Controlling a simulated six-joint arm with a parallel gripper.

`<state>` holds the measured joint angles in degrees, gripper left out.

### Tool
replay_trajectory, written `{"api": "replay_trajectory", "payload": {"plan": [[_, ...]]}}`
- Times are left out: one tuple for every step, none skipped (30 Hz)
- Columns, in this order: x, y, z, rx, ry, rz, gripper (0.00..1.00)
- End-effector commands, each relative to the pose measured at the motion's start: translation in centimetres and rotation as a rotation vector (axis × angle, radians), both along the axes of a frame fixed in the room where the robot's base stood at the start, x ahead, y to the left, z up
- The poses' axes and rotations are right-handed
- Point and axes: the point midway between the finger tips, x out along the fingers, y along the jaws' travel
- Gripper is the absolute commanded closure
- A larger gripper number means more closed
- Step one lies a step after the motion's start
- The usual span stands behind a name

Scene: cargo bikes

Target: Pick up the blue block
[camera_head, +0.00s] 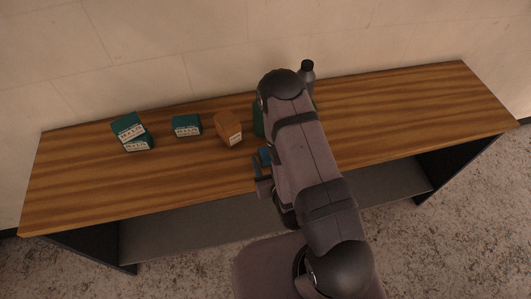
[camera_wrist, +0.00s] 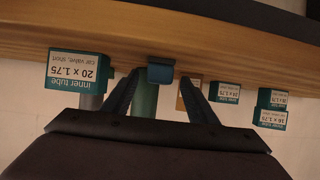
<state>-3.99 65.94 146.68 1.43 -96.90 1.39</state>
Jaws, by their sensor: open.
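The small blue block (camera_wrist: 160,72) sits near the table's front edge in the upside-down wrist view. It lies ahead of and between the two spread fingers of my gripper (camera_wrist: 160,88), with gaps on both sides. In the head view the blue block (camera_head: 265,154) shows as a small patch just left of my arm, partly hidden. My gripper (camera_head: 263,170) is low at the table's front edge there, mostly covered by the arm. It is open and holds nothing.
On the wooden table (camera_head: 400,120) stand an orange box (camera_head: 228,128), a teal box (camera_head: 186,125), stacked teal boxes (camera_head: 132,132), a green cylinder (camera_wrist: 145,99) behind the block, and a dark-capped bottle (camera_head: 307,72). Another teal box (camera_wrist: 81,76) shows in the wrist view. The table's right side is clear.

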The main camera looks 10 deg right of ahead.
Motion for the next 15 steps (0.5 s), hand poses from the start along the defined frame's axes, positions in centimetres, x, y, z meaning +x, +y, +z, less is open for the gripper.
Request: {"api": "replay_trajectory", "payload": {"plan": [[-0.48, -0.06, 0.15, -0.003, -0.01, 0.0, 0.47], [-0.62, -0.08, 0.27, -0.003, -0.02, 0.001, 0.47], [-0.8, -0.1, 0.36, -0.005, -0.03, 0.001, 0.47], [-0.89, -0.12, 0.44, -0.004, -0.037, 0.001, 0.47], [-0.99, -0.13, 0.49, -0.006, -0.042, 0.001, 0.47], [-1.08, -0.14, 0.53, -0.006, -0.047, 0.001, 0.47], [-1.12, -0.15, 0.6, -0.006, -0.051, 0.001, 0.47], [-1.14, -0.15, 0.63, -0.007, -0.054, 0.002, 0.47], [-1.15, -0.15, 0.64, -0.007, -0.056, 0.002, 0.47], [-1.14, -0.15, 0.63, -0.007, -0.057, 0.002, 0.47], [-1.11, -0.15, 0.6, -0.007, -0.057, 0.002, 0.47], [-1.02, -0.14, 0.54, -0.007, -0.058, 0.002, 0.47], [-0.92, -0.14, 0.46, -0.007, -0.059, 0.002, 0.47], [-0.79, -0.14, 0.36, -0.007, -0.059, 0.002, 0.47], [-0.57, -0.13, 0.2, -0.006, -0.059, 0.001, 0.47]]}}
